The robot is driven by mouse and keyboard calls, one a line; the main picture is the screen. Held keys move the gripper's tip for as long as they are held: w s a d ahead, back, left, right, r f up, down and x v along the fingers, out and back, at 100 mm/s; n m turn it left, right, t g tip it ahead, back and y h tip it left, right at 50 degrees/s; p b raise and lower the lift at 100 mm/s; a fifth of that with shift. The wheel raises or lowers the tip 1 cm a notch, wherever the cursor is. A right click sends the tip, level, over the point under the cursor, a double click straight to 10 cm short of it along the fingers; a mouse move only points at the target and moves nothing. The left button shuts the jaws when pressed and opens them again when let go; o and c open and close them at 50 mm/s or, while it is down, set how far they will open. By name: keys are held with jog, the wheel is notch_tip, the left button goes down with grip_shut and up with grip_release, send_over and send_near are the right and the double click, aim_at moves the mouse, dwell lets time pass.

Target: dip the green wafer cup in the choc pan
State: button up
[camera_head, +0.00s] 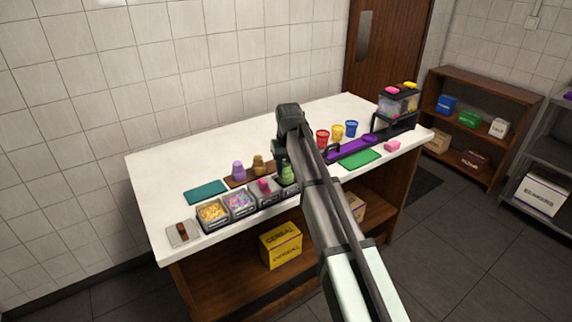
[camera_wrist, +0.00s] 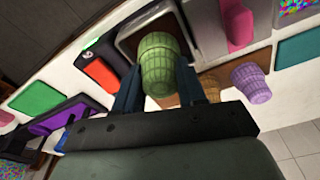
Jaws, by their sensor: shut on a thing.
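My gripper (camera_head: 287,164) is shut on the green wafer cup (camera_wrist: 162,65), a ribbed pale-green cup between the two fingers in the wrist view. In the head view the green wafer cup (camera_head: 287,174) hangs upright below the gripper, at the right end of the row of pans. A grey-rimmed pan (camera_wrist: 122,42) with a brownish inside lies behind the cup in the wrist view and looks like the choc pan. The cup covers much of it. I cannot tell whether the cup's lower end touches the contents.
A pan with a pink thing (camera_head: 265,186), a sprinkle pan (camera_head: 239,203) and a yellow-filled pan (camera_head: 212,213) stand to the left. Purple (camera_head: 238,170) and brown (camera_head: 259,164) wafer cups stand behind. A green mat (camera_head: 360,159) lies right.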

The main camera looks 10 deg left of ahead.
jog(key=shift+f, duration=1.1)
jog(key=shift+r, duration=0.25)
dwell(1.1)
jog(key=shift+r, duration=1.75)
jog(key=shift+r, duration=2.25)
